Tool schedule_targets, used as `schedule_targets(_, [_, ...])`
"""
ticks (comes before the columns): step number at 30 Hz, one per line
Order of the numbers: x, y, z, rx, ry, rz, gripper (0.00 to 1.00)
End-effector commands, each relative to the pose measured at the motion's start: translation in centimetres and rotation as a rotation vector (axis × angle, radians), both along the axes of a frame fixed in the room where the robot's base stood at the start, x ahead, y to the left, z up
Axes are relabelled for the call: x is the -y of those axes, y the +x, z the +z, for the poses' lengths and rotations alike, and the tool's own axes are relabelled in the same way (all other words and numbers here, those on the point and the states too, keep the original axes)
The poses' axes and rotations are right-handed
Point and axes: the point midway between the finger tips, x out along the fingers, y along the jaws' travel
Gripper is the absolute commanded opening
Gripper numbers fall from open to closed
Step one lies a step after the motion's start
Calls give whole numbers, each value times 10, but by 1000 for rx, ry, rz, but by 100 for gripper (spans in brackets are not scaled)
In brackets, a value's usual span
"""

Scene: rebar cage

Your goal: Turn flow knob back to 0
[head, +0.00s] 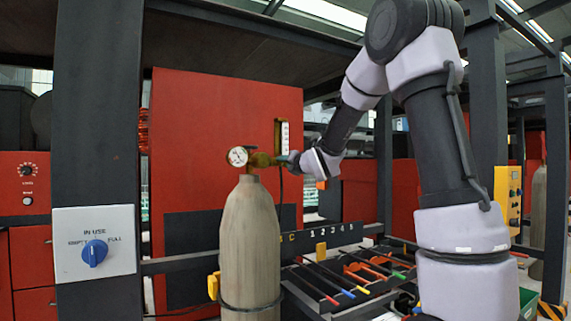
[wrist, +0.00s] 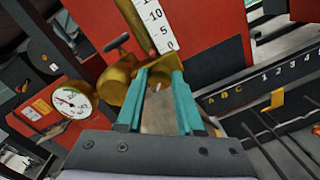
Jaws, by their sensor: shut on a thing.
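A grey gas cylinder (head: 249,240) stands upright with a brass regulator (head: 262,160) on top. The regulator carries a round white gauge (wrist: 72,102) and an upright flow tube (wrist: 152,20) marked 15, 10, 5 and 0. My gripper (head: 289,160) reaches the regulator from the right, just below the flow tube. In the wrist view, its teal fingers (wrist: 162,76) are closed in on the brass part at the foot of the tube. The gripper is shut on the flow knob, which is mostly hidden by the fingers; I cannot read its setting.
A white plate with a blue selector knob (head: 94,252), marked EMPTY, IN USE and FULL, is on the dark post at left. A red panel (head: 200,130) stands behind the cylinder. A rack (head: 345,285) with coloured-handled tools lies low at right, below a dark lettered rail (head: 322,236).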

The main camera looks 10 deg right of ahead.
Motion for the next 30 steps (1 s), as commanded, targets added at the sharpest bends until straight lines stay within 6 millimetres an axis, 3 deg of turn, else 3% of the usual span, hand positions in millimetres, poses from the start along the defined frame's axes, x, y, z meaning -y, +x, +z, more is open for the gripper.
schedule_targets(3, [0,0,-3,-6,-1,-1,0])
schedule_targets(4, [0,0,-3,-6,-1,-1,44])
schedule_targets(6, [0,0,-3,-6,-1,0,66])
schedule_targets(19, [3,-9,0,-1,1,-1,66])
schedule_targets(30, [21,-78,-1,-2,1,-1,66])
